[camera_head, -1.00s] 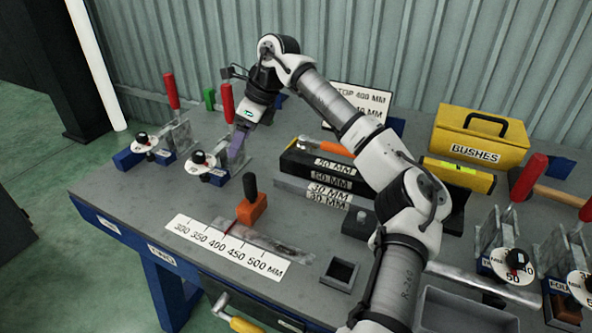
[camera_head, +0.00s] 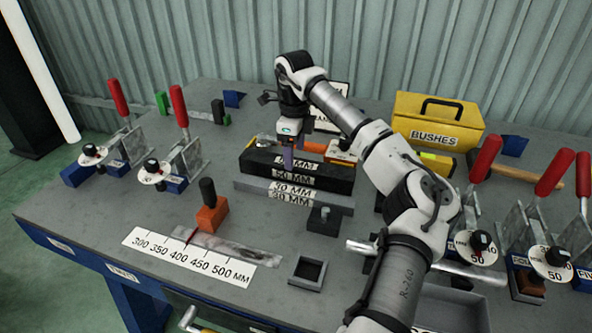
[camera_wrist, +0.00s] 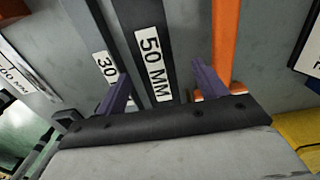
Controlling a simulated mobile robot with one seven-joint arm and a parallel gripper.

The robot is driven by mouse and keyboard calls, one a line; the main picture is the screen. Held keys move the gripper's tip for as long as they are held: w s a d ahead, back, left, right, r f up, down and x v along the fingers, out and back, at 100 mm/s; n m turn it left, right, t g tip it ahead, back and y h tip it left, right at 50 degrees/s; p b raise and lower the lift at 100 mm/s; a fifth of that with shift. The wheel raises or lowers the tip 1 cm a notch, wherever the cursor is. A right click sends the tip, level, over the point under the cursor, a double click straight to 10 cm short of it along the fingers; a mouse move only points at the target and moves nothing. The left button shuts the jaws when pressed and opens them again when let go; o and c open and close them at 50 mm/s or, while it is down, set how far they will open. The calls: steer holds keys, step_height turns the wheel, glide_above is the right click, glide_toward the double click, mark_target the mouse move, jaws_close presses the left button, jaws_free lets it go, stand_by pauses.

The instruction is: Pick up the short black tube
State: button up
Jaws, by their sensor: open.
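A black bar (camera_head: 338,183) with 50 MM labelling lies in the stack of stock at the table's middle; it looks like the black tube, but I cannot see an open end. In the wrist view this bar (camera_wrist: 140,12) runs between my two purple fingers. My gripper (camera_head: 287,160) points down over the bar's left half. In the wrist view my gripper (camera_wrist: 158,75) is open, one finger on each side of the bar with nothing held. I cannot tell how far above the bar the fingertips are.
Grey bars labelled 30 MM (camera_head: 245,186) lie in front of the black bar. An orange thing (camera_wrist: 225,45) lies behind it. Red-handled clamps stand left and right. A yellow BUSHES box (camera_head: 436,121) stands behind right. An orange block (camera_head: 212,216) stands by the ruler.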

mark_target(296, 163)
steer(key=f, duration=0.3)
steer(key=f+p, duration=0.1)
steer(key=f, duration=0.1)
steer(key=shift+s+d, duration=0.2)
steer(key=shift+s, duration=0.2)
steer(key=c, duration=1.5)
jaws_close()
steer(key=shift+r, duration=0.1)
